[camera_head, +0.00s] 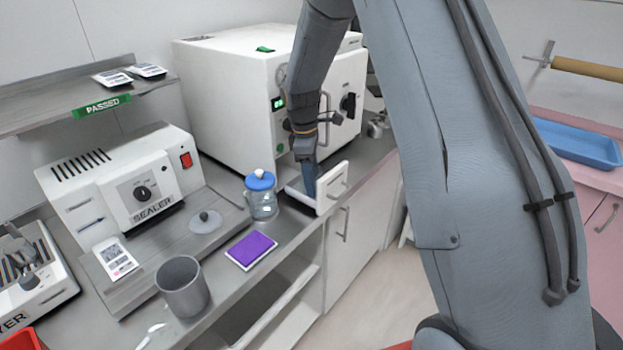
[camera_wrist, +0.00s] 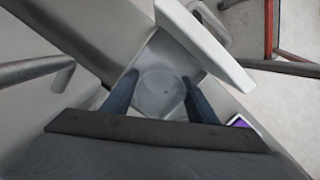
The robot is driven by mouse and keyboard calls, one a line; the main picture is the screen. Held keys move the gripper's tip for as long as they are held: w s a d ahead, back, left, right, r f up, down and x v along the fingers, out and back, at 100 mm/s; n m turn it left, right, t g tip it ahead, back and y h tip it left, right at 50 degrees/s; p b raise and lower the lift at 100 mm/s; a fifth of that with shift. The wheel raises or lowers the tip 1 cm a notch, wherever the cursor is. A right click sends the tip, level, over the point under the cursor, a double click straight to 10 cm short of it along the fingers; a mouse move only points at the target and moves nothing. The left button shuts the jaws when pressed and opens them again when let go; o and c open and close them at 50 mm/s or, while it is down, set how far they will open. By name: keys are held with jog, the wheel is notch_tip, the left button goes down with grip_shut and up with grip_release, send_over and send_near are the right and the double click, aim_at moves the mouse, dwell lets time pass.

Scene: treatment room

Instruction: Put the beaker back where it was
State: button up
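A clear, round glass vessel, which looks like the beaker (camera_wrist: 160,88), shows between my two fingers in the wrist view. My gripper (camera_wrist: 159,80) has its dark blue fingers apart, one on each side of the vessel. I cannot tell whether they press on it or stand just clear. In the head view my gripper (camera_head: 308,182) points down into an open drawer with a white front (camera_head: 332,188), below the counter edge. The vessel is hidden there by the gripper and the drawer front.
A jar with a blue lid (camera_head: 262,198) stands close left of the drawer. The sealer (camera_head: 130,185) and a large white steriliser (camera_head: 235,105) stand behind.

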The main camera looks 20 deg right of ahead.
notch_tip(320, 180, up, 8)
jog(key=b, duration=0.2)
jog(key=shift+w+a+f, duration=0.15)
jog(key=shift+a, duration=0.25)
